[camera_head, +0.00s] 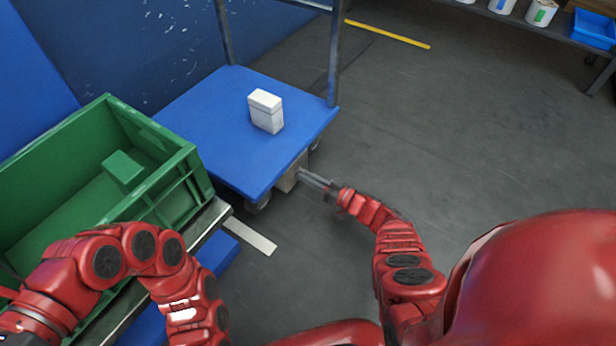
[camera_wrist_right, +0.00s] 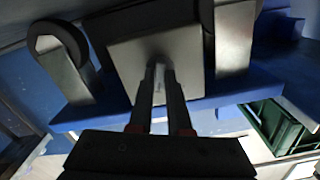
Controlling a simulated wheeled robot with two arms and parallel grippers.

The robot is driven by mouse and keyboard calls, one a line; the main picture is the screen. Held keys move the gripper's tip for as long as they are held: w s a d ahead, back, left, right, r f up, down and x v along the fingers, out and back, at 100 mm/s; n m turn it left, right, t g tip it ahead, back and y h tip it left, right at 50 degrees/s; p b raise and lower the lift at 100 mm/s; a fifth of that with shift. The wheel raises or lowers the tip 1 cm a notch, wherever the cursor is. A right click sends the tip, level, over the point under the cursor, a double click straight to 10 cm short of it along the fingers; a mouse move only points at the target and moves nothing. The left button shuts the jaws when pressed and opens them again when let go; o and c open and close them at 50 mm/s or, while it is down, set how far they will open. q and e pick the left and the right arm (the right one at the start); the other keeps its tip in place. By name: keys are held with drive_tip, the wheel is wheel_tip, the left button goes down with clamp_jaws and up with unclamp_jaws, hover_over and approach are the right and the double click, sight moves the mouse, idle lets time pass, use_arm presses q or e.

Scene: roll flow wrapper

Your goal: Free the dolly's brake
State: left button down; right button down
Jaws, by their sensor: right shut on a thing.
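The dolly has a blue deck (camera_head: 215,125) with dark upright posts, and stands left of centre in the head view. A grey box-shaped brake housing (camera_head: 288,181) sits under the deck's near edge. It also shows in the right wrist view as a pale metal plate (camera_wrist_right: 188,55) between the dolly's wheels. My right gripper (camera_head: 303,175) reaches the housing from the right. In the right wrist view its fingers (camera_wrist_right: 158,75) are shut on a small pale brake lever (camera_wrist_right: 159,76) at the plate, mostly hidden between them. My left arm shows, but its gripper is out of view.
A white carton (camera_head: 266,112) stands on the deck. A green crate (camera_head: 150,190) with a green block (camera_head: 123,169) inside rests on a stand at the left. Shelves with a blue bin (camera_head: 594,30) are at upper right. The grey floor right of the dolly is clear.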

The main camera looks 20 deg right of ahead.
drive_tip(key=shift+n, duration=4.9)
drive_tip(key=shift+s, duration=0.1)
drive_tip(key=c, duration=0.9)
unclamp_jaws()
drive_tip(key=shift+o, duration=0.2)
use_arm(q)
drive_tip(key=shift+a+r+t+y+p, duration=0.15)
drive_tip(key=shift+r+t+y+p, duration=0.15)
drive_tip(key=shift+r+t+p, duration=0.5)
use_arm(e)
drive_tip(key=v, duration=1.7)
